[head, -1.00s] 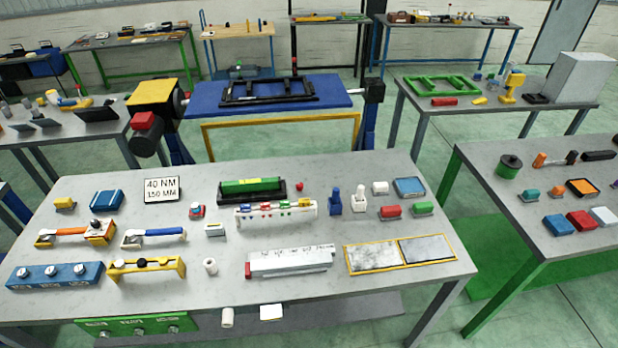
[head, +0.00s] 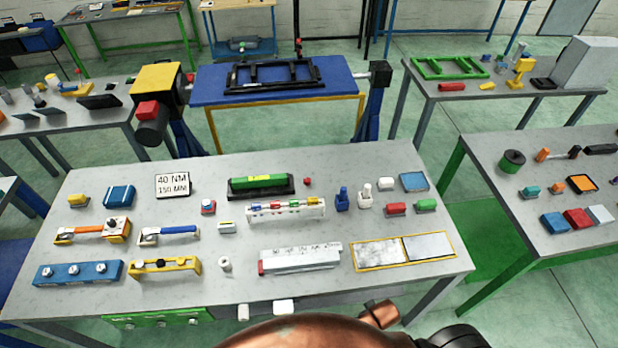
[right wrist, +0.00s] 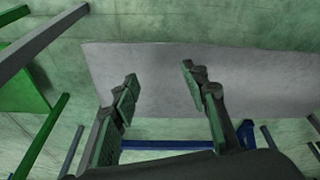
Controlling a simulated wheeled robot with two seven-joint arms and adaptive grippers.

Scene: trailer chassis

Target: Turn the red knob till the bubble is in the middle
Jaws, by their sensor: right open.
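A green spirit level with a yellow middle (head: 260,184) lies in a black base at the back middle of the near bench in the head view. A small red knob (head: 307,181) is just right of its right end. The bubble is too small to make out. My right gripper (right wrist: 158,92) is open and empty in the right wrist view, its two green-padded fingers spread before a plain grey surface. Neither the level nor the knob shows in that view. My left gripper is not in view.
The near bench (head: 225,290) also holds a rack with coloured parts (head: 285,207) in front of the level, a grey block (head: 300,259), a sign (head: 172,184), and blue and white bottles (head: 342,200) to the right. A blue table (head: 210,92) stands behind.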

